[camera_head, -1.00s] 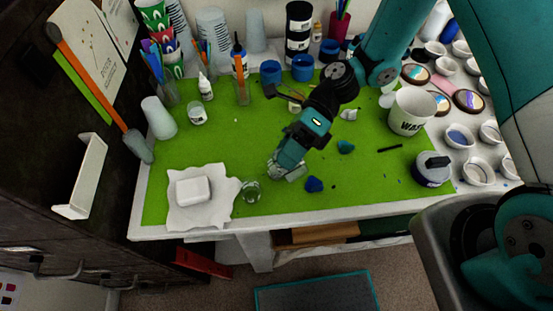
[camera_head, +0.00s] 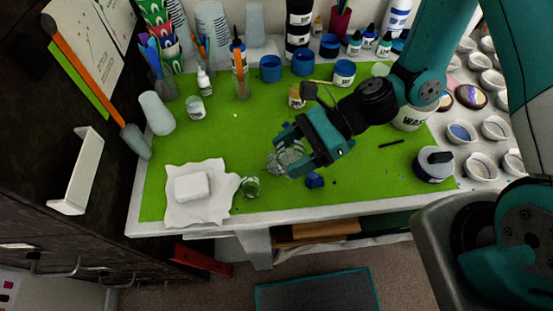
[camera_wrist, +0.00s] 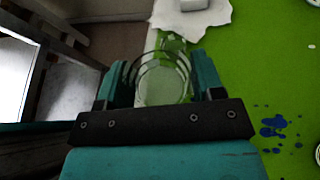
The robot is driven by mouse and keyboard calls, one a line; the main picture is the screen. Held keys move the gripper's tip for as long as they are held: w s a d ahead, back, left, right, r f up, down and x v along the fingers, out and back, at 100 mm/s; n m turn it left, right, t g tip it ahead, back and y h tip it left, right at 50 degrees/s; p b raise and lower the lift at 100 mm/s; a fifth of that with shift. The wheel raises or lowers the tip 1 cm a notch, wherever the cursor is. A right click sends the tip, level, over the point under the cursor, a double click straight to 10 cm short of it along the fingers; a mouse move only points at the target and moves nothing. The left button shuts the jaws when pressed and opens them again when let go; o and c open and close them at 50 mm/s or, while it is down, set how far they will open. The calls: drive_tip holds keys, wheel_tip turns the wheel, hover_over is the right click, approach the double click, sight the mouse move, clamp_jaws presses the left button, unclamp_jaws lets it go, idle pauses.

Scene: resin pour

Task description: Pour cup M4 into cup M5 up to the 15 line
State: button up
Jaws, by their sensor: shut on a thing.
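My gripper (camera_head: 290,155) is shut on a clear cup (camera_head: 285,160), held over the green mat. In the wrist view the held cup (camera_wrist: 160,84) sits between the two teal fingers. A second clear cup (camera_head: 250,187) stands upright on the mat, to the left of and nearer the front than the held cup, apart from it in the head view. In the wrist view glassy edges (camera_wrist: 173,43) show just beyond the held cup. No cup label or line is readable, so I cannot tell which is M4 or M5. The liquid levels are unclear.
A white paper towel with a white block (camera_head: 192,185) lies left of the standing cup. Bottles, jars and cup stacks line the back. A lidded pot (camera_head: 433,164) stands at the right. The mat (camera_head: 210,140) is clear in the middle left.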

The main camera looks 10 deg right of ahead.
drive_tip(key=shift+s+f+n+t+y+b, duration=0.1)
drive_tip(key=shift+f+n+t+y+b, duration=0.25)
drive_tip(key=shift+n+b, duration=0.25)
drive_tip(key=shift+r+p, duration=1.2)
drive_tip(key=shift+p, duration=0.15)
